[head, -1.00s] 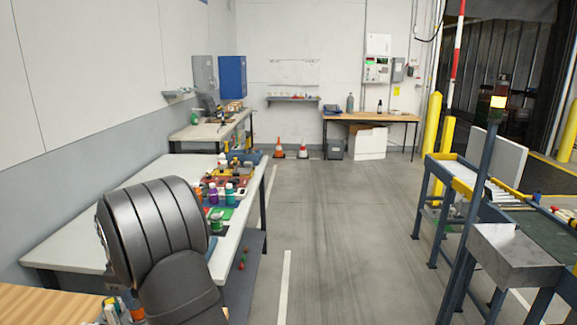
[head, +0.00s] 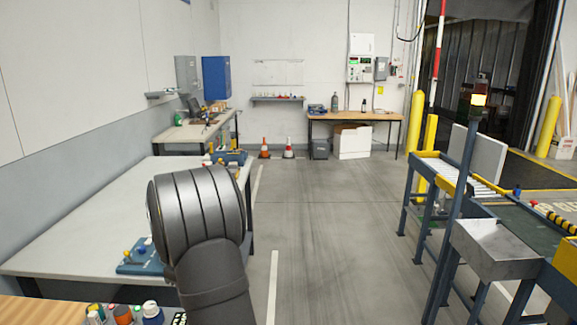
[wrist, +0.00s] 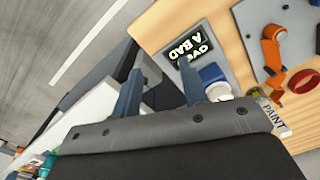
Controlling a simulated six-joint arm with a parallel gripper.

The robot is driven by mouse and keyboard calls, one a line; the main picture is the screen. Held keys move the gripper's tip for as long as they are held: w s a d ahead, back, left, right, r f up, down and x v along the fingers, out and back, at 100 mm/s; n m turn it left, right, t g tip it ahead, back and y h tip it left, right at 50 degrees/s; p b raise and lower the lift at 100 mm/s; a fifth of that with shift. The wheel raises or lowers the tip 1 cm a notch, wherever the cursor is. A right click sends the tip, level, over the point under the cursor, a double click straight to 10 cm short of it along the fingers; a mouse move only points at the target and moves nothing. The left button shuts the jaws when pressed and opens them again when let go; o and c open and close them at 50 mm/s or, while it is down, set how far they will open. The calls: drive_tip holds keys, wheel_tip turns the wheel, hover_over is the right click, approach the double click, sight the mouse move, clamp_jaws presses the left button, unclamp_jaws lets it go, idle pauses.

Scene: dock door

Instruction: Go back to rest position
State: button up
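My gripper (wrist: 160,75) shows in the wrist view. Its two grey-blue fingers stand apart with nothing visible held between them. It hangs over or near the edge of a wooden worktop (wrist: 150,25), with the grey floor to the left. In the head view my arm fills the lower middle and the fingers are hidden. The wrist view shows a black sign with pale letters (wrist: 188,47) and a blue-capped white bottle (wrist: 214,80) close to the right finger. An orange tool (wrist: 272,50) lies further right.
A long white table (head: 90,215) runs along the left, with a blue fixture (head: 140,258) on it. Several bottles (head: 122,314) stand on the wooden top at bottom left. A conveyor (head: 520,225) and a light post (head: 458,200) stand right. The floor aisle (head: 330,210) is clear.

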drive_tip(key=d+f+m, duration=0.4)
drive_tip(key=d+f, duration=0.1)
drive_tip(key=d, duration=0.5)
drive_tip(key=d+f+m, duration=0.4)
drive_tip(key=d+f, duration=0.1)
drive_tip(key=d, duration=0.5)
drive_tip(key=d+f+m, duration=0.4)
drive_tip(key=d+f, duration=0.1)
drive_tip(key=d, duration=0.5)
